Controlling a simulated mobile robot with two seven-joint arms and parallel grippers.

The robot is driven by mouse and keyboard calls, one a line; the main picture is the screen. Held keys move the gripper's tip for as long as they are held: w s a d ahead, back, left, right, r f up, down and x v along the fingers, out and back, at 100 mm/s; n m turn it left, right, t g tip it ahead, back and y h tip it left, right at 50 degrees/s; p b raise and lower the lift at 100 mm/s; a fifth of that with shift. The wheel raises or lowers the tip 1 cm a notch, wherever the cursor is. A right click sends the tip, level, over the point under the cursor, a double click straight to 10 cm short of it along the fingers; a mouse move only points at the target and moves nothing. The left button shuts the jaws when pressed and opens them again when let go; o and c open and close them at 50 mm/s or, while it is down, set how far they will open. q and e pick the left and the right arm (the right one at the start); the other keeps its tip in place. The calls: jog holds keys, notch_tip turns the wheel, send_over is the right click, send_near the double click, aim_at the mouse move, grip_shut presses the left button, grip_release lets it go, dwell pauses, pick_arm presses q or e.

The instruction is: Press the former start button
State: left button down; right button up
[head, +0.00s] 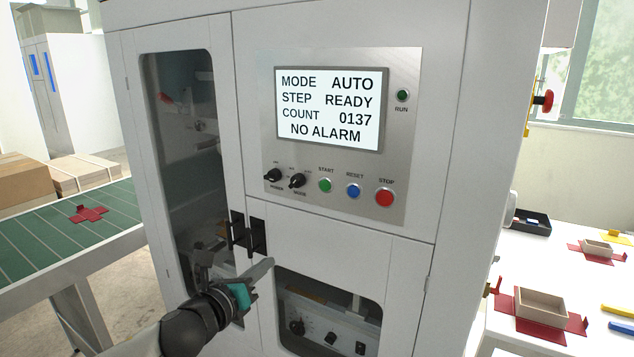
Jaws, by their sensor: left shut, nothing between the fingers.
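The former's control panel (414,120) is on the white cabinet front. Its green start button (325,185), labelled START, sits in the lower row, left of the blue reset button (353,191) and the red stop button (384,198). The screen (331,107) reads MODE AUTO, STEP READY, COUNT 0137, NO ALARM. The green RUN lamp (402,95) is right of the screen. My left gripper (265,270) is shut and empty, below and left of the start button, in front of the cabinet near the black door handles. My right gripper is not in view.
Two black knobs (285,178) are left of the start button. Black door handles (247,233) stick out near my gripper. A green conveyor (60,232) with a red blank is at left. A white table (470,318) with boxes is at right.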

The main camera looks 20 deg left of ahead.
aim_at(324, 186)
pick_arm(q)
jog(key=d+r+m+h+p, duration=0.1)
jog(key=d+r+m, duration=0.1)
jog(key=r, duration=0.4)
jog(key=s+d+r+m+t+h+p, duration=0.1)
jog(key=d+r+m, duration=0.1)
jog(key=r, duration=0.4)
jog(key=shift+s+d+m+p, duration=0.25)
jog(key=shift+d+m+p, duration=0.1)
jog(key=shift+m, duration=0.45)
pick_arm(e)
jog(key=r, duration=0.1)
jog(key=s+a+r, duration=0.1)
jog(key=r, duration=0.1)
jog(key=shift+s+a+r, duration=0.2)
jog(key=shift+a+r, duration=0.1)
pick_arm(q)
jog(key=shift+w+a, duration=0.1)
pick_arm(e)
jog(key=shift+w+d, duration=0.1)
